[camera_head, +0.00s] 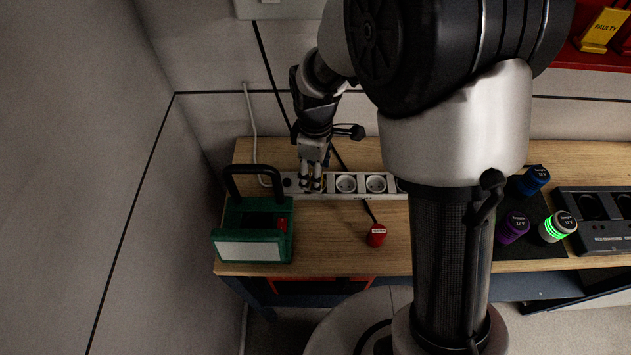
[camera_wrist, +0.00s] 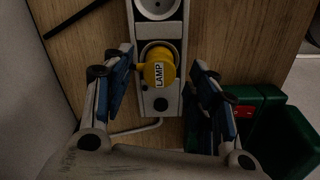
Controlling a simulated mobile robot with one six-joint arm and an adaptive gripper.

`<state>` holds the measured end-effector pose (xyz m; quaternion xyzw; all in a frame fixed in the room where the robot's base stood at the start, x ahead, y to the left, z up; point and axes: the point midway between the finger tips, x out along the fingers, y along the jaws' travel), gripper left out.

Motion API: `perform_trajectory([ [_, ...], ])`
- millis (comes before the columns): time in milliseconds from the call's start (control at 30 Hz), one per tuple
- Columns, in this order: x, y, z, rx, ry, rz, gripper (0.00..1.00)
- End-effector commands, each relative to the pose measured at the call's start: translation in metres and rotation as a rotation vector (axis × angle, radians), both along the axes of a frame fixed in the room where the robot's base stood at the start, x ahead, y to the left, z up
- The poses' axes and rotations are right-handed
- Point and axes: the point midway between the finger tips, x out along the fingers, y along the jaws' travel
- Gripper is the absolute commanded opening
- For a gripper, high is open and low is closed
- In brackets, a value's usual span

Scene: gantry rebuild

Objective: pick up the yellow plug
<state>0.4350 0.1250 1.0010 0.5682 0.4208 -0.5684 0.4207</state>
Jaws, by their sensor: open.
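The yellow plug (camera_wrist: 158,73), with a white label reading "LAMP", sits in the end socket of the power strip in the wrist view. My gripper (camera_wrist: 164,72) is open, with one finger on each side of the plug and a gap on both sides. In the head view my gripper (camera_head: 311,184) is over the left end of the white power strip (camera_head: 360,184), and it hides the plug there. The strip also shows in the wrist view (camera_wrist: 160,103).
A green box with a black handle (camera_head: 253,219) stands left of the strip, close to my gripper. A red plug (camera_head: 376,236) on a dark cord lies in front of the strip. Blue, purple and green-lit cylinders (camera_head: 557,227) stand on the right, beside a dark charger (camera_head: 604,237).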

Motion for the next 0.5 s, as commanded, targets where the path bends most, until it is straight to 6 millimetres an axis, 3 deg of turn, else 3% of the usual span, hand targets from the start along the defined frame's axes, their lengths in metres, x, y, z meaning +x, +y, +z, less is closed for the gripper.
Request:
perform_trajectory([
  [33, 0.0, 0.001, -0.013, -0.001, 0.003, 0.0, 0.53],
  [133, 0.0, 0.0, -0.024, 0.0, 0.002, 0.0, 0.53],
  [367, 0.001, 0.001, -0.024, 0.001, -0.001, 0.0, 0.53],
  [500, 0.001, 0.001, -0.024, 0.001, -0.001, 0.0, 0.45],
])
